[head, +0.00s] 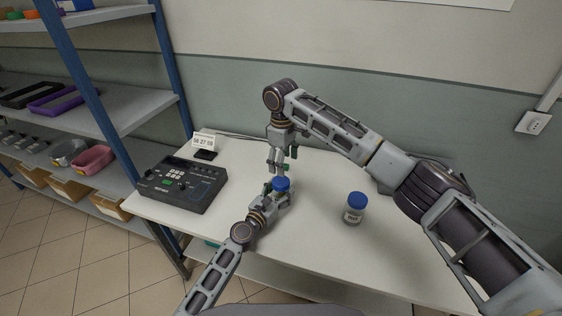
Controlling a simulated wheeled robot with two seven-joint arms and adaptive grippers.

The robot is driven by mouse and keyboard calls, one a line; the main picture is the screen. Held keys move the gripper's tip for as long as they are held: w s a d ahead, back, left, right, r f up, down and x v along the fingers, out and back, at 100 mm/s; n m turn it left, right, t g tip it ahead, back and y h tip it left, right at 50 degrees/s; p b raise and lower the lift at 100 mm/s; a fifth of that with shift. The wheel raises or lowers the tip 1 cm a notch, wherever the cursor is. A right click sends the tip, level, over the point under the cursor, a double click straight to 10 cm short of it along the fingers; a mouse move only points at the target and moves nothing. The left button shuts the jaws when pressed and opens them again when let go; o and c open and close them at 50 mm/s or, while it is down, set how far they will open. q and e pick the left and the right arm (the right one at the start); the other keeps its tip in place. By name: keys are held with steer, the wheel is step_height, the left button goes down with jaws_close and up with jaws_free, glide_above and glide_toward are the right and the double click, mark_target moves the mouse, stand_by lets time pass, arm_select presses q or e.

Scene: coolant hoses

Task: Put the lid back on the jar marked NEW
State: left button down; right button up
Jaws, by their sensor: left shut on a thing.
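A second jar (352,215) with a blue lid and a pale label stands upright on the table to the right. I cannot read the label.
The white table (320,240) has free room around the second jar. A dark console (182,184) sits at its left, with a small clock display (204,141) behind it. A blue-framed shelf (118,105) with trays and bins stands at the left.

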mark_target(281, 181)
steer(key=n, duration=0.4)
steer(key=shift+s+a+n, duration=0.2)
steer(key=shift+a+n, duration=0.15)
steer(key=shift+n, duration=0.05)
steer(key=n, duration=0.6)
steer(key=shift+a, duration=0.1)
steer(key=shift+f, duration=0.1)
steer(key=shift+f, duration=3.95)
